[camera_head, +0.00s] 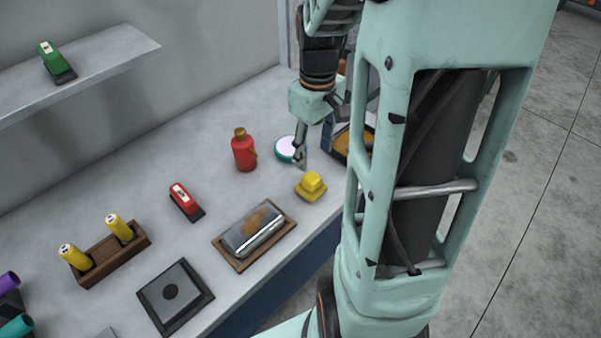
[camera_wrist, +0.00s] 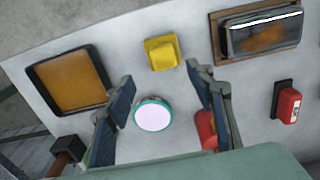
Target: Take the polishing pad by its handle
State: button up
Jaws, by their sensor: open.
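A yellow block with a raised grip on top, which looks like the polishing pad (camera_head: 311,186), lies on the worktop near its front edge. In the wrist view the yellow pad (camera_wrist: 162,53) sits just beyond the fingertips, roughly between their lines. My gripper (camera_head: 301,160) is above the worktop, behind the yellow pad in the head view.
A white disc with a teal rim (camera_wrist: 154,115) lies below my fingers. A red bottle (camera_head: 244,150) stands close by. A muffler in a wooden tray (camera_head: 237,267), a red tool with a black base (camera_head: 184,200) and an orange-floored tray (camera_wrist: 32,74) are around.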

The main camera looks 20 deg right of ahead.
aim_at(311, 177)
notch_tip(311, 177, down, 4)
jog(key=shift+r, duration=0.1)
jog(key=shift+s+a+f, duration=0.1)
jog(key=shift+a+f, duration=0.05)
jog(key=shift+f, duration=1.25)
jog(key=shift+a+f, duration=0.15)
jog(key=shift+f, duration=1.2)
jog(key=shift+c, duration=0.2)
jog(key=c, duration=1.2)
